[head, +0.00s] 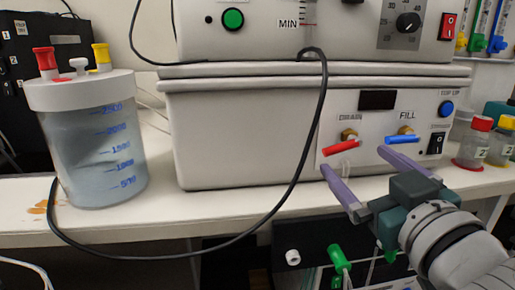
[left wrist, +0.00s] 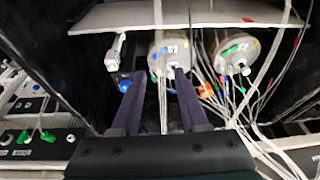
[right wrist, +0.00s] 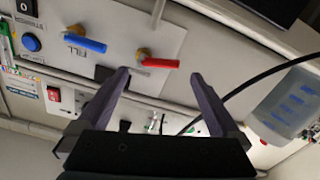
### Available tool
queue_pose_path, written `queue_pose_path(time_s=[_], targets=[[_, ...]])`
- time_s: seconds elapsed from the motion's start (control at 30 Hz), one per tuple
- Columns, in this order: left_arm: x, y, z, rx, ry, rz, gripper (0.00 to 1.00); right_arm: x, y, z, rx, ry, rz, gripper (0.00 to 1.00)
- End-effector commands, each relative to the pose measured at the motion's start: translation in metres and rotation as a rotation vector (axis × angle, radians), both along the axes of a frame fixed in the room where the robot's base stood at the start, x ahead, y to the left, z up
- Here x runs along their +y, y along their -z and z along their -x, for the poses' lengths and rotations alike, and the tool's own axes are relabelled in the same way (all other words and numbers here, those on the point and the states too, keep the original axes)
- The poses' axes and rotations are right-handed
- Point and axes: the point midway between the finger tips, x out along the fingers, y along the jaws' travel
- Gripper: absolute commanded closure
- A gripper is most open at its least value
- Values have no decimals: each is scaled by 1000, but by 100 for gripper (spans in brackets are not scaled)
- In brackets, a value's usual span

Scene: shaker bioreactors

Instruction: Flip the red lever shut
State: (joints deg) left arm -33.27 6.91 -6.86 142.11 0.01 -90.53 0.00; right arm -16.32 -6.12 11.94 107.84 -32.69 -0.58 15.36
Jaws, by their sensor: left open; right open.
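The red lever (head: 341,147) is on the front panel of the white machine (head: 240,130), below the word DRAIN, on a brass valve. My right gripper (head: 372,160) is open and empty in front of the panel, just below the two levers. In the right wrist view the red lever (right wrist: 160,63) lies beyond the open fingers (right wrist: 160,85), apart from them. My left gripper (left wrist: 155,80) is open and empty; it shows only in the left wrist view, facing round vessels and tubing.
A clear container (head: 95,140) with a white lid stands at the left on the bench. A black cable (head: 305,150) hangs in front of the machine. Small bottles with red (head: 474,140) and yellow caps (head: 500,140) stand at the right. Tubes and a green valve (head: 338,258) are below the bench.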

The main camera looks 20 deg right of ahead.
Motion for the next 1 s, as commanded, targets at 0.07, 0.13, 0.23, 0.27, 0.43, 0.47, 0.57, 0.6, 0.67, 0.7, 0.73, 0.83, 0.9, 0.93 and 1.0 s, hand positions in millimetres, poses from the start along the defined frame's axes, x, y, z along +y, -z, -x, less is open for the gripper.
queue_pose_path(time_s=[0.07,0.13,0.23,0.27,0.43,0.47,0.57,0.6,0.67,0.7,0.73,0.83,0.9,0.93,1.0], targets=[[-1,1,0,0,-2,4,56,-4,-1,-17,-4,-1,2,0],[-2,2,0,0,-4,5,56,-7,0,-30,-3,-2,1,0],[-2,3,0,-1,-3,7,56,-11,-1,-45,-2,-1,1,0],[-2,4,0,-1,-3,7,56,-11,0,-49,-1,-1,1,0],[-2,5,0,-1,-3,7,56,-15,0,-63,1,-1,0,0],[-2,6,0,-1,-3,7,56,-15,0,-64,1,0,0,0],[-2,6,0,-1,-3,7,56,-16,0,-66,2,1,0,0],[-2,5,0,-1,-3,5,56,-16,0,-66,2,0,-1,0],[-1,5,0,-1,-3,5,56,-16,0,-66,2,0,-1,0],[-1,5,0,0,-2,4,56,-16,0,-65,2,1,0,0],[-1,5,0,-1,-1,3,56,-16,0,-65,2,0,-1,0],[0,6,0,-1,1,0,56,-16,0,-65,2,1,0,10],[0,6,0,0,2,-2,56,-15,0,-65,2,0,-1,18],[1,6,0,0,2,-3,56,-15,0,-65,2,0,-1,21],[1,6,0,-1,3,-4,56,-15,0,-65,2,0,-1,29]])
